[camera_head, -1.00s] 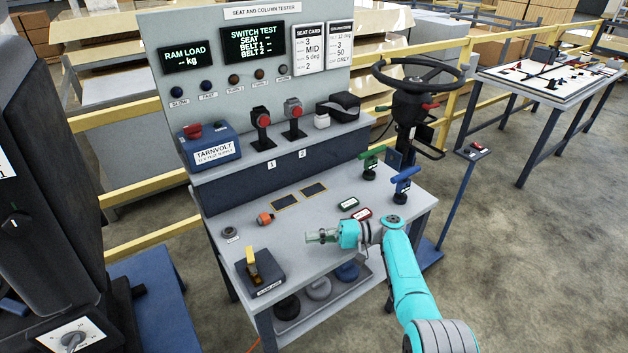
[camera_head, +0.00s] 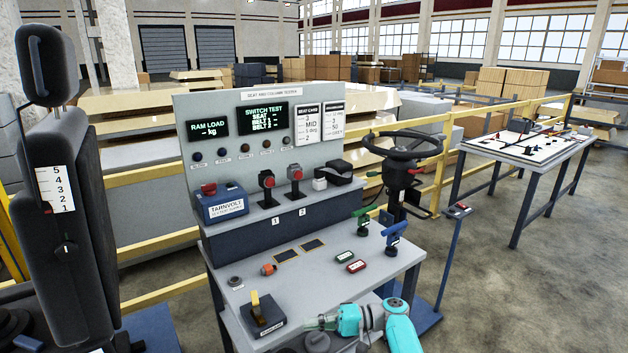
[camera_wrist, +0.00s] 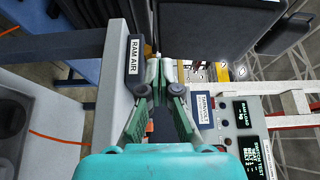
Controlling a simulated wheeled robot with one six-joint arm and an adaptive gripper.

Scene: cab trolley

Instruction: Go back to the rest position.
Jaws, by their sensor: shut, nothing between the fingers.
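My gripper (camera_head: 322,323) is at the lower middle of the head view, just off the front edge of the grey test bench (camera_head: 330,290) as the picture shows it. In the wrist view my gripper (camera_wrist: 158,75) has its two green fingers drawn together at the tips, with nothing between them. The teal arm shows at the bottom of the head view; its lower part is cut off by the frame edge.
The bench top holds a box with a yellow lever (camera_head: 263,313), an orange knob (camera_head: 268,269), green and blue T-handles (camera_head: 392,235) and a blue TARNVOLT box (camera_head: 221,205). A steering wheel (camera_head: 402,147) stands behind right, a black seat (camera_head: 68,210) at left. Open floor lies right.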

